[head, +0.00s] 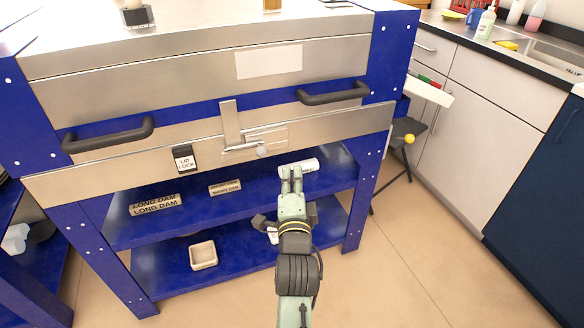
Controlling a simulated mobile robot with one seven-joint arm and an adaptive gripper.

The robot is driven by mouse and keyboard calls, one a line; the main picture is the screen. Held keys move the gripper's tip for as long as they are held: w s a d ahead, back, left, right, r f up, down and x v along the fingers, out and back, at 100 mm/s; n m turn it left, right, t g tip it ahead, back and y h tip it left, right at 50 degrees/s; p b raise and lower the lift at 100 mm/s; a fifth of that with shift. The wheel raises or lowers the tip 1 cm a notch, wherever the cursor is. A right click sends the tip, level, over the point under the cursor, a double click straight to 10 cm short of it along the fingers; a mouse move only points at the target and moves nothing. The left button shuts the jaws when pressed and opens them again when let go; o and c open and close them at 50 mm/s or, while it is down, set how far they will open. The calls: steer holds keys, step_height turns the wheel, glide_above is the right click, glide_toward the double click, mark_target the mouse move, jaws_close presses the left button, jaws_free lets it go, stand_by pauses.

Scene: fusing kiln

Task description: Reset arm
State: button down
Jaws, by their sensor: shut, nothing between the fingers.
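My gripper (291,172) is shut and empty. It points away from me, in front of the blue shelf below the kiln body. My pale green arm reaches up from the bottom of the head view. A white cylindrical thing (300,165) shows right by the fingertips; I cannot tell whether they touch. The kiln (190,90) is steel with blue corner posts and two dark handles (108,135) and (333,93). A metal latch (240,142) sits at the middle of its front edge, above my gripper, next to a "LID LOCK" label (184,158).
The upper blue shelf (125,225) holds bars marked "LONG DAM" (156,204) and another labelled block (225,188). A small square dish (203,255) sits on the lower shelf. A counter with a sink (545,55) stands at right. The floor (400,270) at right is clear.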

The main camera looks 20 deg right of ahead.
steer(key=shift+s, duration=0.25)
steer(key=shift+a, duration=0.15)
